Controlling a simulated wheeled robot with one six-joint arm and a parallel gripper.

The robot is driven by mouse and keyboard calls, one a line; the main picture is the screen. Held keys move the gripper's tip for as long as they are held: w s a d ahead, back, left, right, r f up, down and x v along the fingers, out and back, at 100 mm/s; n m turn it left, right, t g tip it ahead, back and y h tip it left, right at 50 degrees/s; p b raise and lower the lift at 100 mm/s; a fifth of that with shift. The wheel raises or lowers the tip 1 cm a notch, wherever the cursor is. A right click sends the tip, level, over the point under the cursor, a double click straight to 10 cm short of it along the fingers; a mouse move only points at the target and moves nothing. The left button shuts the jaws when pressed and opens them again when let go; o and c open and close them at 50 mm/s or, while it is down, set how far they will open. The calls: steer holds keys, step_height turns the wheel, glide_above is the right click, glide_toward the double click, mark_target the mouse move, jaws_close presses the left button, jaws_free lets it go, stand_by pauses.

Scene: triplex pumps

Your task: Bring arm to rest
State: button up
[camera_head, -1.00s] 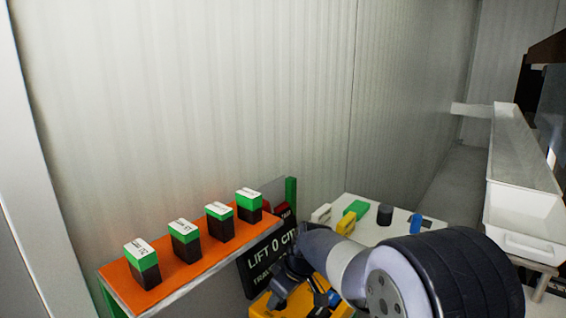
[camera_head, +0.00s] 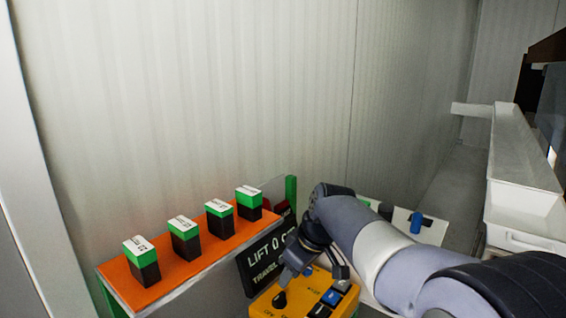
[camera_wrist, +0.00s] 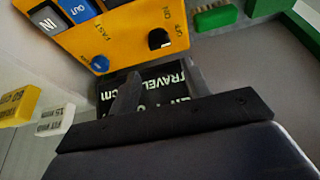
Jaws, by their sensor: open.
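My gripper (camera_head: 314,268) is open and empty in the head view, with its fingers pointing down around the yellow control box (camera_head: 262,309) near the bottom edge. I cannot tell the height of the gap between them. My arm reaches in from the lower right. In the wrist view the two fingers of my gripper (camera_wrist: 162,90) stand apart with nothing between them. Behind them is the dark display sign (camera_wrist: 165,85), and the yellow box (camera_wrist: 125,35) with its knobs and blue buttons is at the top. The sign (camera_head: 268,258) also shows in the head view.
An orange-topped shelf (camera_head: 118,273) holds several green-and-black boxes (camera_head: 186,240) at left. A pale panel with a blue item (camera_head: 415,222) lies behind my arm. A white trough (camera_head: 522,185) runs along the right. A corrugated wall (camera_head: 230,90) stands behind.

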mark_target(279, 296)
steer(key=x, duration=1)
steer(key=shift+p, duration=0.3)
steer(key=shift+d+r+n, duration=0.1)
steer(key=shift+n, duration=0.2)
steer(key=shift+n+p, duration=0.35)
steer(key=shift+n, duration=0.25)
steer(key=n+g+p, duration=0.1)
steer(key=n, duration=0.1)
steer(key=n+g+p, duration=0.1)
steer(key=n, duration=0.1)
steer(key=shift+w+r+y+p, duration=0.1)
steer(key=shift+r+y+p, duration=0.1)
steer(key=shift+y+p, duration=0.2)
steer(key=n+g+p, duration=0.1)
steer(key=n+p, duration=0.2)
steer(key=n+g+p, duration=0.1)
steer(key=n+p, duration=0.2)
steer(key=p, duration=0.1)
steer(key=shift+w+n+g, duration=0.2)
steer(key=shift+n+g, duration=0.1)
steer(key=b+v, duration=0.2)
steer(key=v, duration=0.8)
steer(key=shift+r, duration=0.25)
